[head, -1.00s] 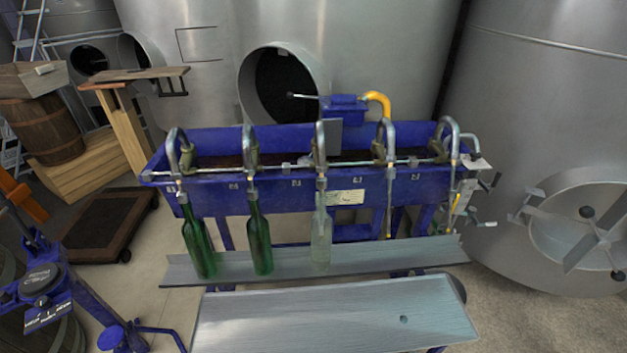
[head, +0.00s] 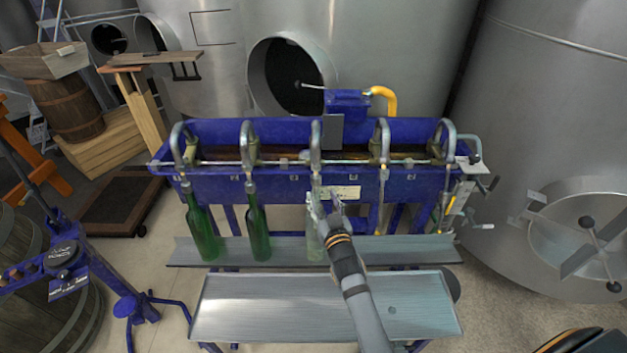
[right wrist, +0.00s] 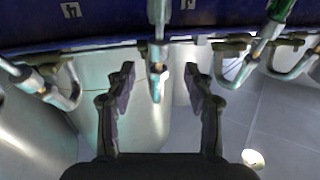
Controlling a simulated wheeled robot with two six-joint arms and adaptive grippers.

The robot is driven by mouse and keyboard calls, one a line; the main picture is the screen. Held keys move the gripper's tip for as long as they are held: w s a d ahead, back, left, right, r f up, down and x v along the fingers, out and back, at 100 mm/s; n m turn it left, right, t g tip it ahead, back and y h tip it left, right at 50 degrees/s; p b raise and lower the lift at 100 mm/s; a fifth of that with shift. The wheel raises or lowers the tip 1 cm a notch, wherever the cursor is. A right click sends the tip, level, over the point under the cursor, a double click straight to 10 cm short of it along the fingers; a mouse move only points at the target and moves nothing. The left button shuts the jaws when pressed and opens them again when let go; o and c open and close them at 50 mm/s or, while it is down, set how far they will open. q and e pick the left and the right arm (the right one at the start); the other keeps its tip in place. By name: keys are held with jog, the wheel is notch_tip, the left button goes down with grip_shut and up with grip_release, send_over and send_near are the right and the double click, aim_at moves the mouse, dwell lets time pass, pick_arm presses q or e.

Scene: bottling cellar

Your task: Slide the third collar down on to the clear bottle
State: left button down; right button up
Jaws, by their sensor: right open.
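The clear bottle (head: 313,240) stands on the lower metal ledge under the third spout (head: 315,140), partly hidden by my right gripper. The third collar is around that spout's lower end; my fingers partly hide it in the head view. My right gripper (head: 325,196) reaches in from the front, open, near the collar and the bottle's mouth. In the right wrist view the open fingers (right wrist: 160,85) stand either side of the third spout's tube (right wrist: 157,70), with clear gaps and nothing held. My left gripper is not in view.
Two green bottles, the first (head: 202,230) and the second (head: 258,230), stand left of the clear one. The fourth spout (head: 383,140) has no bottle. A blue trough (head: 220,180) runs behind, and a bare metal shelf (head: 250,305) lies in front.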

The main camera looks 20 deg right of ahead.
aim_at(317, 183)
jog(key=w+b, duration=0.1)
jog(key=w, duration=0.1)
jog(key=w+b, duration=0.1)
jog(key=w, duration=0.2)
jog(key=w+b, duration=0.1)
jog(key=w, duration=0.2)
jog(key=shift+w+d+f, duration=0.1)
jog(key=shift+d+f, duration=0.1)
jog(key=shift+d, duration=0.1)
jog(key=shift+w+r, duration=0.1)
jog(key=shift+w, duration=0.25)
jog(key=c, duration=0.7)
